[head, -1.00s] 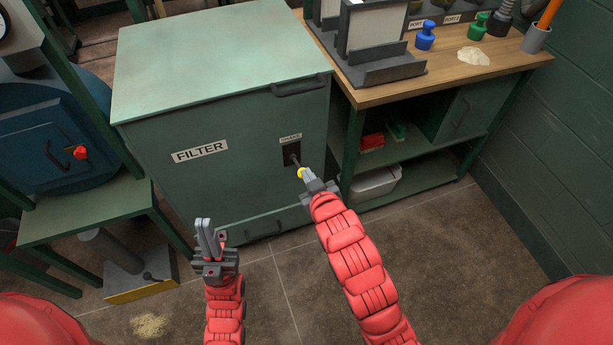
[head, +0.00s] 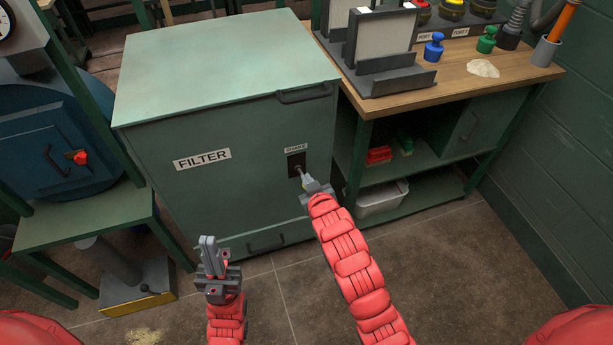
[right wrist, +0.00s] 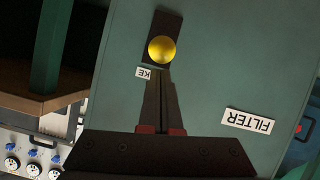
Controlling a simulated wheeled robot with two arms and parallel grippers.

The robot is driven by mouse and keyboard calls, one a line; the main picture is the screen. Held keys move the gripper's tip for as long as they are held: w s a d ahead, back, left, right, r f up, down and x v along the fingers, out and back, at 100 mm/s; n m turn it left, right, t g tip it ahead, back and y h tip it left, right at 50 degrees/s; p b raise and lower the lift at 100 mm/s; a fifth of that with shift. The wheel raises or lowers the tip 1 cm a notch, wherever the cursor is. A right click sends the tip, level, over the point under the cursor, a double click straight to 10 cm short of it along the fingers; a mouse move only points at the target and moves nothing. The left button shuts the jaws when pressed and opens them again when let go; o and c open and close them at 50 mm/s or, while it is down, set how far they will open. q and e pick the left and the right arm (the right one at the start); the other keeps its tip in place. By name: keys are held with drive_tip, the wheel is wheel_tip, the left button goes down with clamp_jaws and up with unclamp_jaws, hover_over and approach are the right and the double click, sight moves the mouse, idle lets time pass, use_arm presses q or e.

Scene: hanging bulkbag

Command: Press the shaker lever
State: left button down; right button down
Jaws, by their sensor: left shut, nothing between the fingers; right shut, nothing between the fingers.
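The shaker lever sits on a dark plate (head: 296,160) under a small "SHAKE" label on the front of the green filter cabinet (head: 240,190). Its round yellow knob (right wrist: 161,49) shows clearly in the right wrist view. In the head view the knob is mostly hidden at the gripper's tip. My right gripper (head: 307,180) is shut and empty, its fingertips right by the knob. In the right wrist view the fingers (right wrist: 159,82) point at the knob; I cannot tell whether they touch it. My left gripper (head: 208,243) is shut and empty, low in front of the cabinet.
A wooden workbench (head: 455,75) with a grey rack and blue and green knobbed pieces stands right of the cabinet. A white bin (head: 381,200) sits on its lower shelf. A blue round vessel (head: 45,140) stands at left. The floor in front is open.

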drive_tip(key=shift+f, duration=0.1)
wheel_tip(320, 180, down, 11)
drive_tip(key=s+t+y+b, duration=0.2)
drive_tip(key=t+b, duration=0.7)
drive_tip(key=b, duration=0.7)
drive_tip(key=shift+d+r, duration=0.2)
drive_tip(key=shift+d, duration=0.2)
idle(0.6)
